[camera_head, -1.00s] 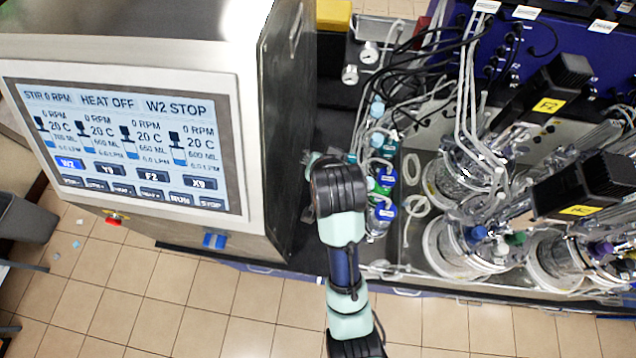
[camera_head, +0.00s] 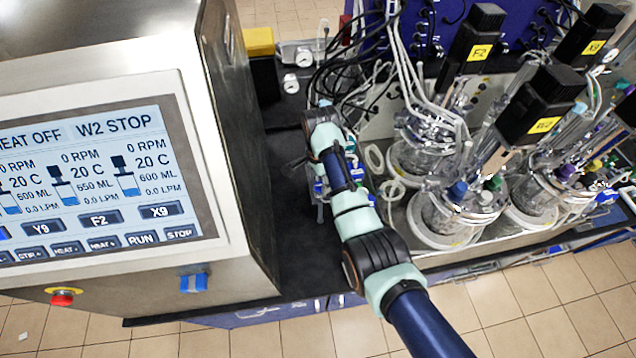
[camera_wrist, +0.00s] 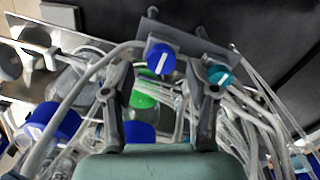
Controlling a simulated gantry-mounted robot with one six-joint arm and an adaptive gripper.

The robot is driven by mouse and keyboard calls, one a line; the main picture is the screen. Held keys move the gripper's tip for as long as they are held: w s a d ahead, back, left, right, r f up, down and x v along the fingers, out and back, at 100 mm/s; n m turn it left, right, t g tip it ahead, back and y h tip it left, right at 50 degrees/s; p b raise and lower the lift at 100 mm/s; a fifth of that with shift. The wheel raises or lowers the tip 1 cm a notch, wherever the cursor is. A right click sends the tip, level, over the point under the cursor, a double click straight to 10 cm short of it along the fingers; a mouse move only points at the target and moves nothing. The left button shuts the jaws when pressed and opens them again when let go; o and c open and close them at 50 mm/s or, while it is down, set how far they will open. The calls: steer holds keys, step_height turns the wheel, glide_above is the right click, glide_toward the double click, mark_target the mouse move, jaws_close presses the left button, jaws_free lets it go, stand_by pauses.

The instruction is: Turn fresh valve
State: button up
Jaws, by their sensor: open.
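A blue valve knob with a white mark (camera_wrist: 160,59) sits on a grey bracket in the wrist view, ahead of my gripper (camera_wrist: 160,78). A teal knob with a white mark (camera_wrist: 219,75) is just to its right, beyond the right finger. I cannot read which knob is the fresh valve. My gripper is open, its fingers on either side of the blue knob's line. I see no clear contact. In the head view, my arm's wrist hides most of the valve area, and the fingers are hard to make out.
Bottles with green (camera_wrist: 143,100) and blue (camera_wrist: 138,132) caps lie below the fingers. Clear tubes crowd both sides. In the head view, the control cabinet (camera_head: 240,150) stands left of my arm and glass reactor vessels (camera_head: 445,215) stand right. Black bench surface (camera_head: 285,220) is bare between.

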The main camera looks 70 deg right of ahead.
step_height(320, 180, down, 2)
steer(key=shift+f, duration=0.1)
jaws_close()
